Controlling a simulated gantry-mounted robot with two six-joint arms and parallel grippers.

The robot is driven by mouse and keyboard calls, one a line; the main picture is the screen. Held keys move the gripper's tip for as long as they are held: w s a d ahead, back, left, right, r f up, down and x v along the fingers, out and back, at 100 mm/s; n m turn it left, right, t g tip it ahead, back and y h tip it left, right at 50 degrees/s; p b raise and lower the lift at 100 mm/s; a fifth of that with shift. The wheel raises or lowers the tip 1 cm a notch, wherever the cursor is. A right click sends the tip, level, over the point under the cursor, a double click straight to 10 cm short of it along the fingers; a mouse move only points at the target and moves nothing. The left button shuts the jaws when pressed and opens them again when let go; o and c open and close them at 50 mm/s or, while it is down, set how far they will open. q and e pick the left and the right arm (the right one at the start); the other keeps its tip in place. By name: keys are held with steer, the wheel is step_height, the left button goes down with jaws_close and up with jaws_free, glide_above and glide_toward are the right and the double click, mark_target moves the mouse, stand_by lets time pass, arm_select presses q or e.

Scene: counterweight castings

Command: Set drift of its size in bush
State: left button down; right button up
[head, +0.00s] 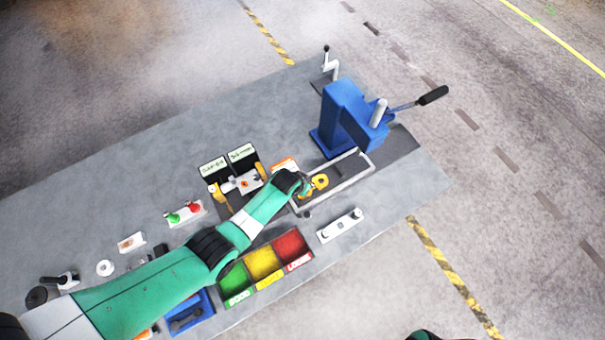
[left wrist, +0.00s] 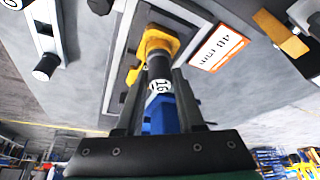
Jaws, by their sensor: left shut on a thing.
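My left gripper (head: 304,188) is over the framed tray in front of the blue press. In the left wrist view the gripper (left wrist: 159,78) is shut on a dark cylindrical drift (left wrist: 158,66) with a white number label, apparently 16. The drift's far end is at a yellow casting (left wrist: 158,40); whether it sits inside the bush or only against it I cannot tell. The casting also shows in the head view (head: 320,182), lying in the tray (head: 352,172). The bush itself is not clearly visible. My right gripper is out of view.
The blue press (head: 345,118) with a black-handled lever stands behind the tray. An orange-edged size card (left wrist: 219,46) lies beside the tray. Green, yellow and red bins (head: 238,279) stand in front. A rack with two label plates (head: 241,153) is left of the gripper.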

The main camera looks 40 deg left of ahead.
arm_select(q)
steer(key=shift+f, duration=0.2)
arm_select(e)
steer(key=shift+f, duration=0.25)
arm_select(q)
steer(key=shift+c, duration=2.2)
jaws_free()
